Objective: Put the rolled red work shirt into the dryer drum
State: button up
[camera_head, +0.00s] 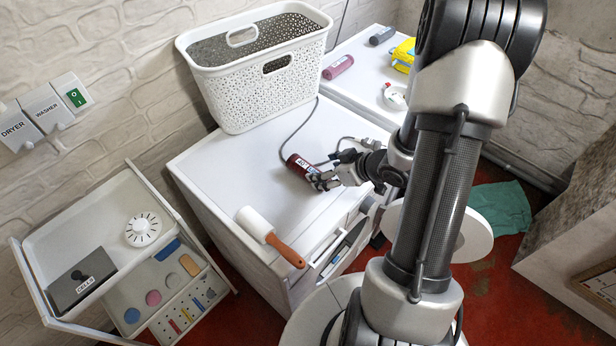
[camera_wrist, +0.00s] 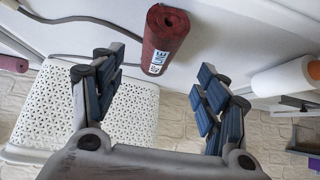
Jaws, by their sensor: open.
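A dark red roll with a white-and-blue label (camera_head: 298,163), which looks like the rolled work shirt, lies on the white machine top (camera_head: 225,170). It also shows in the wrist view (camera_wrist: 165,38), ahead of and between the finger lines. My gripper (camera_head: 322,178) is open at the roll's near end, low over the top. In the wrist view my gripper (camera_wrist: 160,78) has its fingers spread wide with nothing between the pads. The dryer drum opening is not visible. A white round panel (camera_head: 474,236), perhaps a door, is partly behind my arm.
A white perforated basket (camera_head: 255,85) stands at the back of the top. A lint roller (camera_head: 262,230) lies at the front left edge. A pink-maroon roll (camera_head: 338,67) and a yellow item (camera_head: 403,54) lie farther back. A white shelf cart (camera_head: 100,225) stands left.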

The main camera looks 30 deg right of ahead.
aim_at(313, 171)
jog(key=b+x, duration=0.3)
jog(key=x, duration=0.5)
jog(key=shift+w+r, duration=0.1)
jog(key=shift+r, duration=0.1)
jog(key=c, duration=1.4)
notch_tip(313, 171, up, 20)
jog(key=p, duration=1)
jog(key=shift+p, duration=0.3)
jog(key=shift+m, duration=0.3)
jog(key=a+r+b, duration=0.1)
jog(key=a+r, duration=0.1)
jog(key=a, duration=0.2)
jog(key=a+r+b, duration=0.1)
jog(key=a+r, duration=0.1)
jog(key=a, duration=0.3)
jog(key=a+r+b, duration=0.2)
jog(key=a+r, duration=0.1)
jog(key=a, duration=0.2)
jog(key=shift+w+a+r, duration=0.1)
jog(key=shift+w+a, duration=0.15)
